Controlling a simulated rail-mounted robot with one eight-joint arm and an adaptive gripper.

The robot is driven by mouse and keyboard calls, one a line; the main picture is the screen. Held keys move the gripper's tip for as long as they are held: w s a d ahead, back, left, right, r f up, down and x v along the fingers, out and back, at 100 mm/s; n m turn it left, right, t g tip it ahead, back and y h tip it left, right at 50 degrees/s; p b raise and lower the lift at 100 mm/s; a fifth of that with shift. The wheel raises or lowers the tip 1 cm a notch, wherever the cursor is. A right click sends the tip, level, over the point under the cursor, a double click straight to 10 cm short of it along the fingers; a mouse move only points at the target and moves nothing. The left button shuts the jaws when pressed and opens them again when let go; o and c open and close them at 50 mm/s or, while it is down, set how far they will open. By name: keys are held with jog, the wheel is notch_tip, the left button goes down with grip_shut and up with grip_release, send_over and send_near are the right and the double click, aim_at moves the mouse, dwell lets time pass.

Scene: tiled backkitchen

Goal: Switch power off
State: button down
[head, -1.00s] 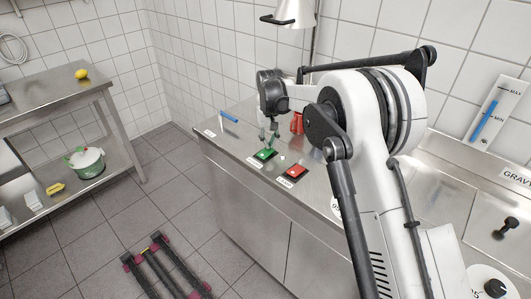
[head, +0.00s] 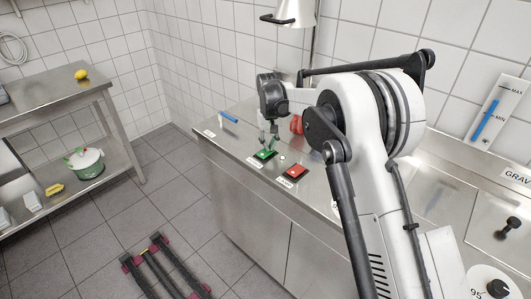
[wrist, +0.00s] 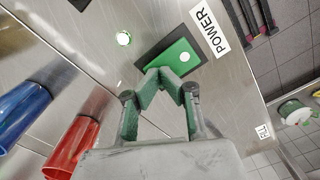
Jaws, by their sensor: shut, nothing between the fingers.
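The power switch (head: 264,155) is a green rocker in a black frame on the steel counter, beside a POWER label (wrist: 210,28). The green rocker also shows in the wrist view (wrist: 184,53), with a white dot on it. My gripper (head: 267,146) points down at the switch. In the wrist view its green fingertips (wrist: 163,78) are together, empty, and overlap the rocker's near edge. I cannot tell whether they touch it. A small round pale light (wrist: 123,38) sits on the counter beside the switch.
A red switch (head: 296,172) lies to the right of the green one on the counter. A red cup (wrist: 80,135) and a blue cup (wrist: 25,105) stand close to my gripper.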

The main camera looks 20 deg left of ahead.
jog(key=shift+r+p, duration=1)
jog(key=shift+r, duration=2.45)
